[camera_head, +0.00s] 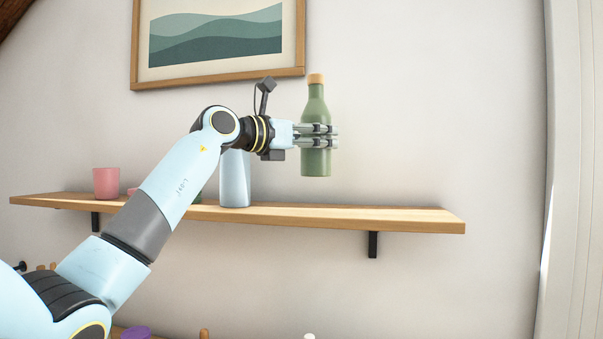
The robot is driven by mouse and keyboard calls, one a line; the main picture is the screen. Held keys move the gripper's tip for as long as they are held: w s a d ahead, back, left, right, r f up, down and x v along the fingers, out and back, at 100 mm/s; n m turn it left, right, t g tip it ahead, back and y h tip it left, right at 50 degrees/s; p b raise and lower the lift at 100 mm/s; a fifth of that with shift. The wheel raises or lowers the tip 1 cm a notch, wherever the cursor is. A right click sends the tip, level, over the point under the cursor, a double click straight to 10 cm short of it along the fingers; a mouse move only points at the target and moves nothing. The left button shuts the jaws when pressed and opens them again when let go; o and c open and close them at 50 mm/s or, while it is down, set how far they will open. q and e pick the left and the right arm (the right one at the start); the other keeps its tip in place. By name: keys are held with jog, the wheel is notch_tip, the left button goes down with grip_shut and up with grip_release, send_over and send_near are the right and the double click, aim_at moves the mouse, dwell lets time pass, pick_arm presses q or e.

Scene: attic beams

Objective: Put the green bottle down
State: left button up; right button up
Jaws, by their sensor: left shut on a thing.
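The green bottle (316,106) has a tan cap and is upright. My left gripper (320,134) is shut on the middle of its body, coming in from the left. The bottle's base shows above the wooden wall shelf (390,216) in the picture, with bare wall between them. I cannot tell how far in front of the shelf the bottle is. My right gripper is not in view.
A pink cup (106,183) stands at the shelf's left. A pale blue bottle or vase (235,180) stands near its middle, partly behind my arm. A small green thing is mostly hidden there. The shelf's right part is clear. A framed picture (218,78) hangs above.

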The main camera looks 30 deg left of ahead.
pick_arm(q)
jog(key=a+f, duration=0.1)
jog(key=f, duration=0.1)
jog(key=w+a+f+p, duration=0.1)
jog(key=a+f, duration=0.1)
jog(key=w+a+f, duration=0.1)
jog(key=f, duration=0.1)
jog(key=shift+w+a+f+p, duration=0.1)
jog(key=shift+a+f+p, duration=0.15)
jog(key=shift+a+p, duration=0.15)
jog(key=shift+f, duration=0.4)
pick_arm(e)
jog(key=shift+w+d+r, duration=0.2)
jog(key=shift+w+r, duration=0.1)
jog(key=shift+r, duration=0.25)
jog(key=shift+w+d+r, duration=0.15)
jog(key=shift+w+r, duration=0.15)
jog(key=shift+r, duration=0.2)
pick_arm(q)
jog(key=shift+f, duration=0.15)
jog(key=o, duration=1.3)
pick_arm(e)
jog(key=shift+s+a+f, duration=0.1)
